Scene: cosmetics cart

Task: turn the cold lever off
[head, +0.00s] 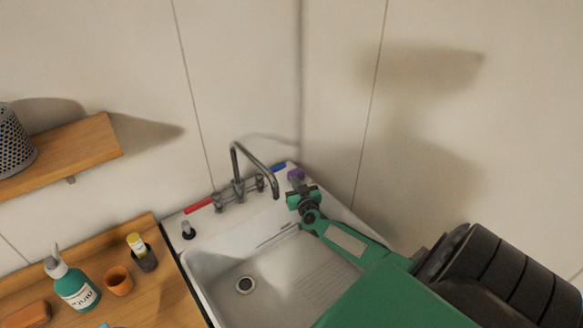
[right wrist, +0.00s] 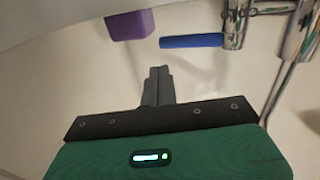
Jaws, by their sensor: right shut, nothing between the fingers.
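The cold lever is blue (head: 278,168) and sits at the right end of the tap at the back of the sink. In the right wrist view the blue lever (right wrist: 192,41) points left from its chrome valve. My right gripper (head: 295,182) is shut and empty, in front of the lever and to its right in the head view. In the right wrist view its closed fingers (right wrist: 158,80) are apart from the lever, with a visible gap. The red lever (head: 199,206) is on the left side of the tap, and the chrome spout (head: 255,165) arches between them. My left gripper is not in view.
A purple block (head: 296,174) stands on the sink's back right corner, close to my right gripper. The white sink basin (head: 222,262) is empty. A wooden counter (head: 152,296) at the left holds a teal bottle (head: 76,288) and an orange cup (head: 118,281).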

